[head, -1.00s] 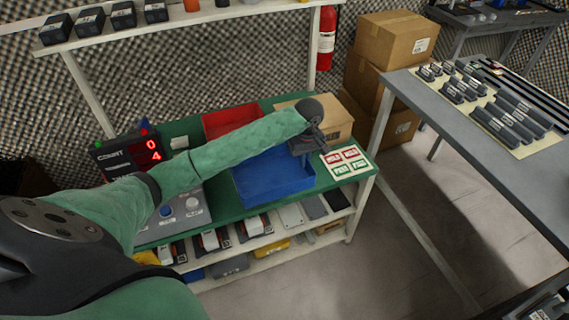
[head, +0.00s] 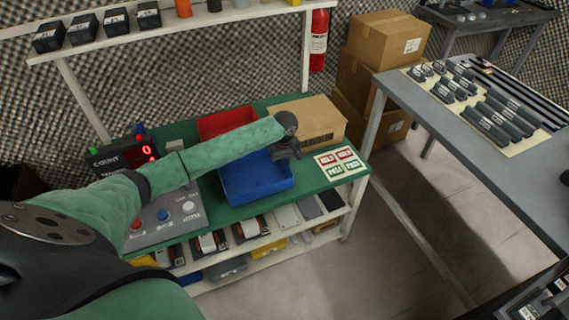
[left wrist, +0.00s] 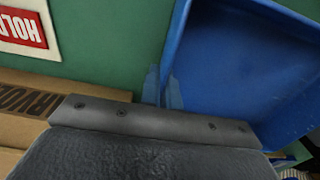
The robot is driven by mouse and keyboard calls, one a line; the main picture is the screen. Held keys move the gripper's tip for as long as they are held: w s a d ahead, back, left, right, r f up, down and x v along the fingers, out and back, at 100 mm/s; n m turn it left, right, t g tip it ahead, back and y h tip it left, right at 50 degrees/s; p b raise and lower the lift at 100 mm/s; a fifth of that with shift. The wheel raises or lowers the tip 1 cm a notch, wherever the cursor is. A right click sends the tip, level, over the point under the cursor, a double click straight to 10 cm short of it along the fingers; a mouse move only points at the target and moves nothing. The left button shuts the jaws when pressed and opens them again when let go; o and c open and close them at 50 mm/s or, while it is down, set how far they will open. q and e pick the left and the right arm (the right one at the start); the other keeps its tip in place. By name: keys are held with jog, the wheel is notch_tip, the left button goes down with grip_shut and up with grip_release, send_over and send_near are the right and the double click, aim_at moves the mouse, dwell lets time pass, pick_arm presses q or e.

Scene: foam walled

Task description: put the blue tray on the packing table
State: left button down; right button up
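The blue tray (head: 256,182) is at the front of the green-topped table (head: 205,203), and it fills the right of the left wrist view (left wrist: 245,65). My left arm reaches across the table from the left. My left gripper (head: 290,153) is at the tray's right side. In the left wrist view its narrow fingers (left wrist: 162,90) sit on either side of the tray's rim, close together, and look shut on it. The tray looks level and empty where I see it. My arm hides part of its far side. My right gripper is not in view.
A red bin (head: 225,121) and a cardboard box (head: 310,118) stand behind the tray. A card with HOLD and PASS labels (head: 340,163) lies to its right. A control box (head: 165,216) and counter display (head: 122,158) are to the left. A grey table (head: 455,150) with parts stands at right.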

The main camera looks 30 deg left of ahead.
pick_arm(q)
jog(key=shift+f, duration=0.2)
jog(key=c, duration=1.6)
grip_release()
jog(key=shift+f, duration=0.1)
jog(key=shift+c, duration=0.2)
